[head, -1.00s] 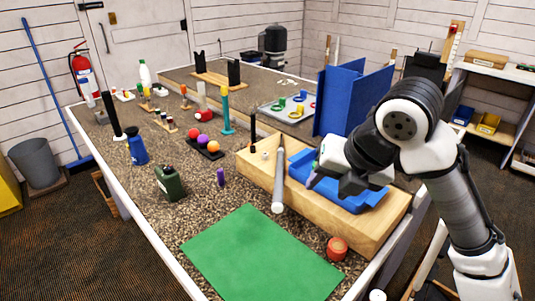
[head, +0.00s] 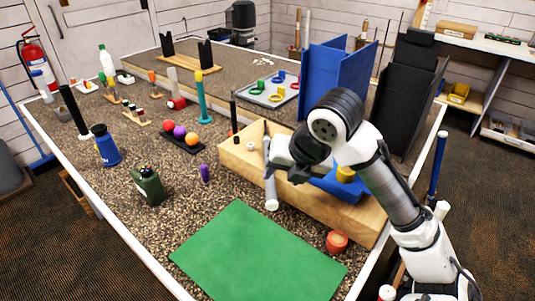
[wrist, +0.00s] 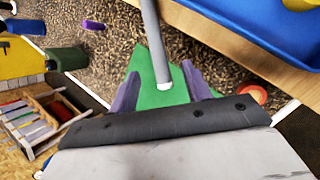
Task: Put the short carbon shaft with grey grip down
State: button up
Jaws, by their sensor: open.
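The grey grip (head: 271,188) of the shaft slants across the near wall of the wooden box, with its pale end cap towards the green mat (head: 255,250). The dark carbon part is not clear to me. My gripper (head: 277,168) is at the grip's upper part, over the box. In the wrist view the grey grip (wrist: 154,45) runs down from the top edge, and its capped end shows between my two open purple-grey fingers (wrist: 161,88). There is a gap on both sides of it. I cannot tell how far it is below the fingertips.
The wooden box (head: 310,208) holds a blue tray (head: 340,190) with a yellow object (head: 345,174). A red-orange round object (head: 337,241) stands beside the mat. The mat is clear.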

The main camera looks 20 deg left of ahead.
aim_at(273, 186)
jog(key=shift+p+x, duration=0.75)
jog(key=shift+x, duration=2.3)
jog(key=shift+a, duration=0.1)
jog(key=shift+c, duration=0.4)
jog(key=shift+r, duration=0.1)
grip_shut()
